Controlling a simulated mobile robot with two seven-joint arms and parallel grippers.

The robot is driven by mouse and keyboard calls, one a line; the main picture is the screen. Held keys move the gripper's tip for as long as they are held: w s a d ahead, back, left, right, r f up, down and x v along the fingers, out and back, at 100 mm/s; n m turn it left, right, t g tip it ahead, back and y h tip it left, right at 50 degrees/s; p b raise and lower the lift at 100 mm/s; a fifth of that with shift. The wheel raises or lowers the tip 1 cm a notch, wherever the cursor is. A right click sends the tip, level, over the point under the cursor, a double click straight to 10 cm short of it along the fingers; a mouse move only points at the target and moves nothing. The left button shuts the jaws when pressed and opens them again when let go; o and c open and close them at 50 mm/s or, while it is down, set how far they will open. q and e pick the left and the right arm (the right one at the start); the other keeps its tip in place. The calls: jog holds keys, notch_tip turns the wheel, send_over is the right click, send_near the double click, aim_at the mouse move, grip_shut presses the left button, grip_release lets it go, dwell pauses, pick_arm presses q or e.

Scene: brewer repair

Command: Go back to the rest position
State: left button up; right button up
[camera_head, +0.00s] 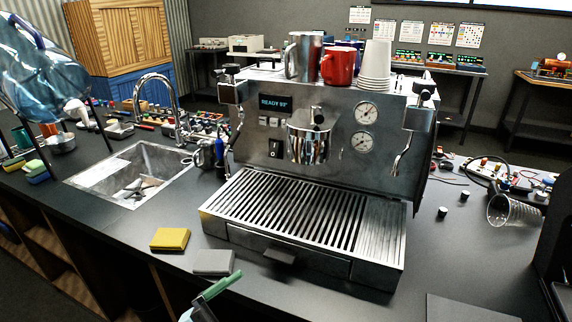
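A yellow sponge (170,239) and a grey block (213,262) lie before the machine. A sink (135,170) and water jug (40,70) are at left. A clear cup (512,210) lies tipped at right. Mugs (338,67) and stacked cups (375,65) top the machine.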

pick_arm(q)
jog(key=s+a+f+n+t+y, duration=0.2)
jog(key=a+f+n+t+y, duration=0.15)
jog(key=f+n+y, duration=0.3)
jog(key=s+a+f+n+t+y, duration=0.2)
jog(key=a+f+n+y, duration=0.2)
jog(key=f+n+y, duration=0.3)
jog(key=s+a+f+n+g+y, duration=0.2)
jog(key=s+a+f+n+g, duration=0.1)
jog(key=s+f, duration=0.4)
jog(key=s+a+f+n+g+y, duration=0.2)
jog(key=s+a+f+n+g, duration=0.1)
jog(key=s+f, duration=0.5)
jog(key=s+g, duration=0.1)
jog(key=s, duration=0.1)
jog(key=shift+s+f+p, duration=0.25)
jog(key=shift+s+p, duration=0.15)
jog(key=shift+a+n+g, duration=0.1)
jog(key=shift+n+g, duration=0.15)
